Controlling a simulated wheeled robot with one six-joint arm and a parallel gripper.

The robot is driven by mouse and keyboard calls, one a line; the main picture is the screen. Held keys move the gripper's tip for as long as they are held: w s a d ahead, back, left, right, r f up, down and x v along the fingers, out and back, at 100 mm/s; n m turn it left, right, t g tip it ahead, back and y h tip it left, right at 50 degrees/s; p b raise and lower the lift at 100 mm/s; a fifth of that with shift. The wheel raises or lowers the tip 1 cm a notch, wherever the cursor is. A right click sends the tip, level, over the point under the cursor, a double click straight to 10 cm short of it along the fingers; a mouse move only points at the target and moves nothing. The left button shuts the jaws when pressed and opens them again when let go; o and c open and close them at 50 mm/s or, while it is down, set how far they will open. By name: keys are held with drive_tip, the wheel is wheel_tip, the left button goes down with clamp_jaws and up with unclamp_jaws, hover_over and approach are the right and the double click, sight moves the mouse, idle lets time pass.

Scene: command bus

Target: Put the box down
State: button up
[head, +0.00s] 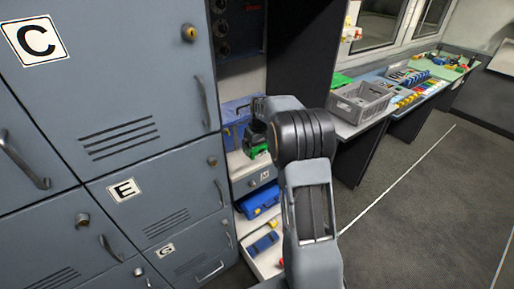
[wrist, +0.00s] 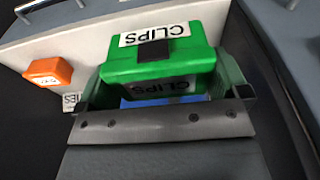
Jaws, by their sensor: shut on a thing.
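A green box (wrist: 160,60) with two "CLIPS" labels and a dark latch fills the middle of the wrist view. My gripper (wrist: 165,92) is shut on it, with a finger at each side. In the head view the green box (head: 258,151) shows only in part, beside a shelf opening right of the grey lockers; my arm hides much of it. A blue surface shows just below the box in the wrist view. I cannot tell whether the box touches anything beneath it.
An orange box (wrist: 48,71) sits on a pale surface at left in the wrist view. Grey lockers (head: 130,130) stand left in the head view. Below the opening are a blue case (head: 262,203) and an open drawer. A worktop holds a grey crate (head: 360,101); the floor at right is clear.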

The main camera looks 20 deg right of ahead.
drive_tip(key=w+f, duration=0.2)
drive_tip(key=w+d+f+p, duration=0.1)
drive_tip(key=w+f, duration=0.1)
drive_tip(key=w+d+f+p, duration=0.1)
drive_tip(key=w+f, duration=0.1)
drive_tip(key=shift+w+f, duration=0.3)
drive_tip(key=shift+w, duration=0.05)
wheel_tip(320, 180, down, 3)
drive_tip(key=shift+w+r+p, duration=0.15)
drive_tip(key=shift+p, duration=1)
drive_tip(key=shift+f, duration=0.35)
drive_tip(key=shift+f, duration=0.1)
drive_tip(key=shift+f, duration=0.1)
drive_tip(key=o, duration=0.6)
